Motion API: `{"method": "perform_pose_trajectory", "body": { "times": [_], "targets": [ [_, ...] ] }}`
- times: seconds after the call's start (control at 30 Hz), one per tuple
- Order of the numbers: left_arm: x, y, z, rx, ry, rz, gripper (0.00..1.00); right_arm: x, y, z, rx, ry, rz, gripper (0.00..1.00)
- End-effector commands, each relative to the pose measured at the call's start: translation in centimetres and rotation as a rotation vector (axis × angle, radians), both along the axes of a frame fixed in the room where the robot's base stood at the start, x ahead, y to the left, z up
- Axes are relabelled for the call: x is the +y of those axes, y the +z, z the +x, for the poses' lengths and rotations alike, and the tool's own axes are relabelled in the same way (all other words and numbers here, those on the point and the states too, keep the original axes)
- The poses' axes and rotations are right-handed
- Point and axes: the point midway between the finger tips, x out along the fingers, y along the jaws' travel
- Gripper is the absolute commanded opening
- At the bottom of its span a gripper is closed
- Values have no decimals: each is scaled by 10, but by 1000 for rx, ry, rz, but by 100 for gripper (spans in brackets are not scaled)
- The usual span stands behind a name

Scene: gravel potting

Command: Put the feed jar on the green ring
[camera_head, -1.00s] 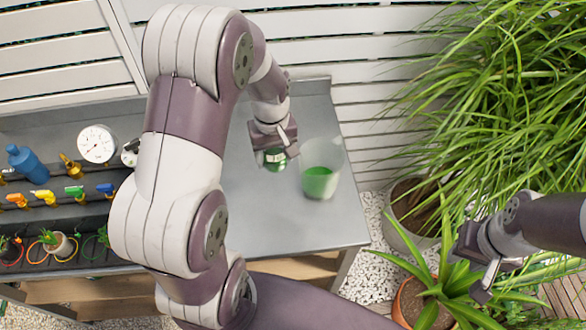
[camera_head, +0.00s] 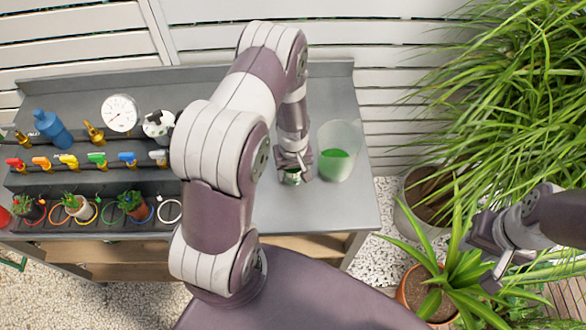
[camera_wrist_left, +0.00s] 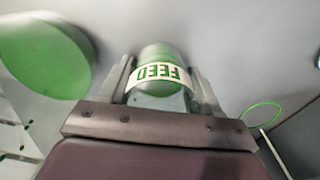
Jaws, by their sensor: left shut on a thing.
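The feed jar (camera_wrist_left: 160,75) is green with a white FEED label and sits between the fingers of my left gripper (camera_wrist_left: 162,92) in the left wrist view. My left gripper (camera_head: 292,166) is shut on it. In the head view the jar (camera_head: 291,177) shows small below the fingers, over the bench just left of the beaker. Its height above the bench is hard to tell. A thin green ring (camera_wrist_left: 262,113) lies right of the jar in the wrist view; my left arm seems to cover that spot in the head view. My right gripper (camera_head: 488,262) is open and empty at the right.
A clear beaker with green contents (camera_head: 335,163) stands close right of the jar on the grey bench (camera_head: 345,210). A dark stepped rack (camera_head: 90,182) with valves, a gauge (camera_head: 119,113) and small potted plants fills the left. Potted plants stand near my right gripper.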

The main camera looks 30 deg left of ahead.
Motion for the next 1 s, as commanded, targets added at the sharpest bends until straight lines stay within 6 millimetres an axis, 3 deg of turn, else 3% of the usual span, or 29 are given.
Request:
{"method": "perform_pose_trajectory", "body": {
  "times": [0.17, 0.2, 0.27, 0.67, 1.0],
  "targets": [
    [0, -4, 0, 0, 0, 0, 25, 0, -4, 0, 0, 0, 0, 35],
    [0, -3, 0, 0, 0, 0, 73, 0, -3, 0, 0, 0, 0, 35],
    [0, -3, 0, 0, 0, 0, 88, 0, -3, 0, 0, 0, 0, 35],
    [0, 6, 1, -2, 0, 1, 88, 0, -1, 0, 0, 0, 0, 35],
    [0, 77, 1, -4, 0, 1, 88, 0, -11, 0, 0, 0, 0, 35]
  ]
}}
